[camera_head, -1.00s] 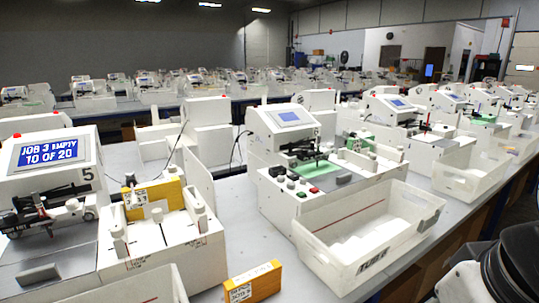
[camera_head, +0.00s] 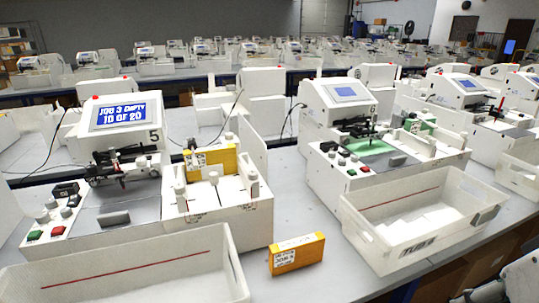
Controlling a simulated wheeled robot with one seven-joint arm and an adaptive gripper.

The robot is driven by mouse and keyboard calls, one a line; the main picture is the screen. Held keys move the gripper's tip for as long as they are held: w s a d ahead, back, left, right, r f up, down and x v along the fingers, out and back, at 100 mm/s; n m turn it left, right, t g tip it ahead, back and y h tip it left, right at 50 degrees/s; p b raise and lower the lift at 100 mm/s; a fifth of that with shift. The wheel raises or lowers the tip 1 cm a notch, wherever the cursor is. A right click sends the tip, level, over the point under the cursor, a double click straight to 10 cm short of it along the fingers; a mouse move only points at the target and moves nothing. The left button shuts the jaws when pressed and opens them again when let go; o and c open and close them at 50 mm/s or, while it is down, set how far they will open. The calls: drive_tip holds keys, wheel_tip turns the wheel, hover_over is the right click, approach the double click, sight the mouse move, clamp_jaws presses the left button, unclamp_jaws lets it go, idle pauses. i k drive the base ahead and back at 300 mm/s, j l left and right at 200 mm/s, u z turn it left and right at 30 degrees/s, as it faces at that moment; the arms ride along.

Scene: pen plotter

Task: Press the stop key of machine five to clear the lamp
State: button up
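Machine five (camera_head: 149,113), a white plotter marked 5, stands at the left on the table. Its blue screen (camera_head: 121,116) reads "JOB 3 EMPTY 10 OF 20". On the key panel at its front left, a green key (camera_head: 34,236) and a red key (camera_head: 58,231) sit side by side, with dark keys and grey knobs behind them. Key labels are too small to read. I cannot tell from this view whether a lamp is lit. My gripper is not in view; only part of my arm shows at the lower right corner.
A white tub (camera_head: 205,262) stands before machine five.

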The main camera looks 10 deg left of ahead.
sight(58, 230)
drive_tip(key=k+j+u, duration=0.1)
drive_tip(key=j+u, duration=0.25)
drive_tip(key=j, duration=0.3)
drive_tip(key=j+u, duration=0.35)
drive_tip(key=j, duration=0.35)
drive_tip(key=j+u, duration=0.35)
drive_tip(key=j, duration=0.4)
